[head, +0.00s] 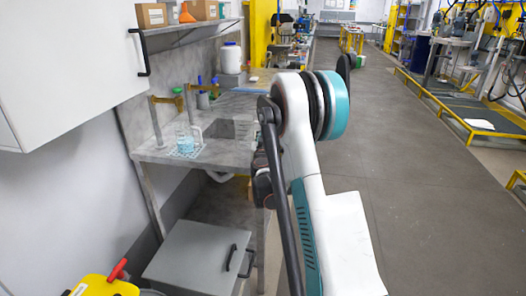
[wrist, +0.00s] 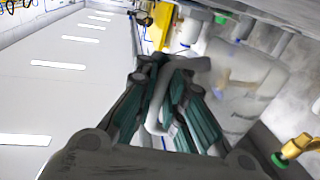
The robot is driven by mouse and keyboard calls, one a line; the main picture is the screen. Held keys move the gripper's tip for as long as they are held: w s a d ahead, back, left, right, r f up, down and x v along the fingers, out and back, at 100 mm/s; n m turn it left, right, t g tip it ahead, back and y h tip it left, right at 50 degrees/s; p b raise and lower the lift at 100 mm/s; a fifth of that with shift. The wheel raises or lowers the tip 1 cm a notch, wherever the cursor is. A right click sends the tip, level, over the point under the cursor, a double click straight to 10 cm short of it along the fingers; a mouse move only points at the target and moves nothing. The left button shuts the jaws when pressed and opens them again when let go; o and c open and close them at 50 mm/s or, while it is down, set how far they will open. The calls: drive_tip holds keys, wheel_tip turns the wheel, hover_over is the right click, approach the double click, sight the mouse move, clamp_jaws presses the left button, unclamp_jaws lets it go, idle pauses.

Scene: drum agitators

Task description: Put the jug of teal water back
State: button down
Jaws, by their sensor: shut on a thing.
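My gripper (wrist: 165,105) is shut on the pale handle (wrist: 156,112) of a translucent jug (wrist: 240,85) in the wrist view. The dark, teal-sided fingers lie on both sides of the handle. The jug's body is to the right of the fingers and looks pale and blurred; I cannot make out teal water in it. In the head view my arm hides the gripper, and I cannot make out the held jug there.
A grey counter (head: 155,154) with a sink carries clear glassware on a light-blue base (head: 185,146). Yellow taps stand behind; one tap (wrist: 298,148) shows in the wrist view. A white tub (head: 231,58) stands farther back. A grey cabinet (head: 196,252) sits below. The aisle floor (head: 400,160) is clear.

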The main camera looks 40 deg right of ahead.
drive_tip(key=shift+f+b, duration=0.85)
drive_tip(key=shift+f, duration=1.45)
drive_tip(key=c, duration=1.7)
unclamp_jaws()
